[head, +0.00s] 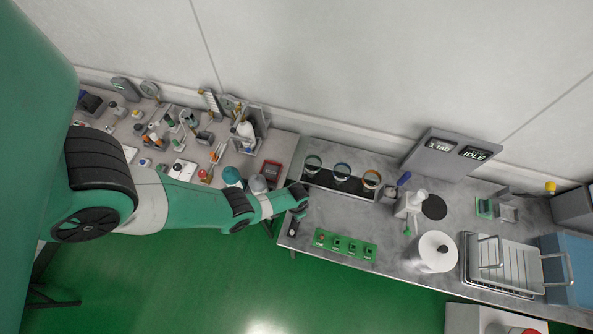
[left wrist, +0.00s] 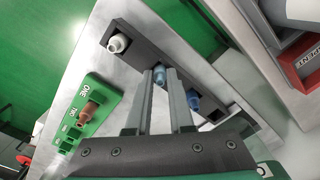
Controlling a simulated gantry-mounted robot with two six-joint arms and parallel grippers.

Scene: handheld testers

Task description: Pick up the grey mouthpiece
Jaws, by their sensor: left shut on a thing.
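My left gripper (left wrist: 160,74) is shut on a blue-grey mouthpiece (left wrist: 159,77), gripped between its fingertips over a dark rack (left wrist: 135,44). From this angle I cannot tell whether the mouthpiece is still seated in the rack. A pale grey-white mouthpiece (left wrist: 117,43) stands at one end of the rack. A darker blue mouthpiece (left wrist: 193,100) is beside the right finger. In the head view my left gripper (head: 299,213) is low at the left end of the metal bench, mostly hiding the rack. My right gripper is not in view.
A green rack (head: 345,245) lies right of my gripper; it holds a brown mouthpiece (left wrist: 88,110) in the wrist view. Several ringed cups (head: 342,172) stand behind. A white roll (head: 435,250) and a wire rack (head: 505,265) are further right.

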